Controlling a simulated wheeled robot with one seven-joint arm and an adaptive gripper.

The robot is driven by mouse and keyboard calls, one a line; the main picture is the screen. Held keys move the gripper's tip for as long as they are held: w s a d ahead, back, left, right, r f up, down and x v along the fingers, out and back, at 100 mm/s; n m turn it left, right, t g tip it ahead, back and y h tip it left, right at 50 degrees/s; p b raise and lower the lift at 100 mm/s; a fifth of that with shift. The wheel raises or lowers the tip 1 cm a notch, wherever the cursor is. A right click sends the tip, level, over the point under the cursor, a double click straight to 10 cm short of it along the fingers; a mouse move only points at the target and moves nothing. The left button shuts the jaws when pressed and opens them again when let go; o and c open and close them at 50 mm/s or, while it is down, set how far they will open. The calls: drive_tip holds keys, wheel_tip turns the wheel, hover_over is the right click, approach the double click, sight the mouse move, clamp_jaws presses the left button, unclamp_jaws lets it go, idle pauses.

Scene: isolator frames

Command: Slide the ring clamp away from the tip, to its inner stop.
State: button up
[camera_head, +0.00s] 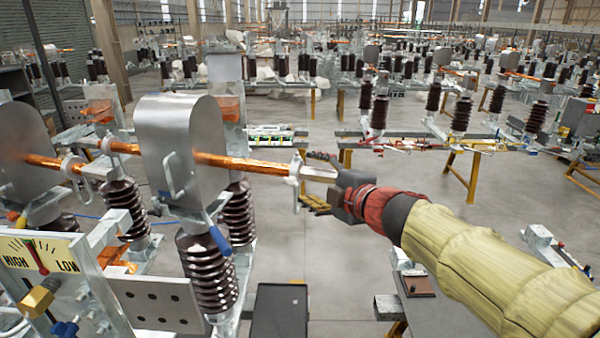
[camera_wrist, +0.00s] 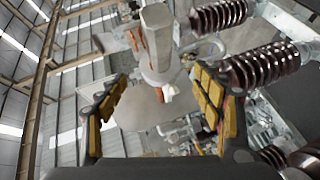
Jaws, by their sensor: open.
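The ring clamp (camera_head: 294,168) is a pale ring with small lugs, around the copper rod (camera_head: 250,164) near its outer end. The pale faceted tip (camera_head: 319,173) sticks out to its right. My gripper (camera_head: 318,180) is at the tip, open, with one finger above and one below it, just right of the clamp. In the wrist view my gripper's (camera_wrist: 157,82) yellow-padded fingers stand wide apart. The inner stop cannot be made out.
A rounded metal housing (camera_head: 168,150) stands at the rod's inner end, on a dark ribbed insulator (camera_head: 207,272). A blue-handled lever (camera_head: 219,238) hangs below it. A HIGH/LOW gauge (camera_head: 42,253) is at lower left.

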sight(283, 171)
drive_tip(key=shift+b+x, duration=0.35)
drive_tip(key=shift+x, duration=3.15)
drive_tip(key=shift+f, duration=0.1)
drive_tip(key=shift+c, duration=0.5)
drive_tip(key=c, duration=1.5)
drive_tip(key=shift+c, duration=0.5)
drive_tip(key=shift+a, duration=0.15)
drive_tip(key=a, duration=0.2)
drive_tip(key=w+a, duration=0.1)
drive_tip(key=a, duration=0.1)
drive_tip(key=shift+w+a+b, duration=0.25)
drive_tip(key=shift+b, duration=0.15)
drive_tip(key=o, duration=1.7)
drive_tip(key=shift+d, duration=0.1)
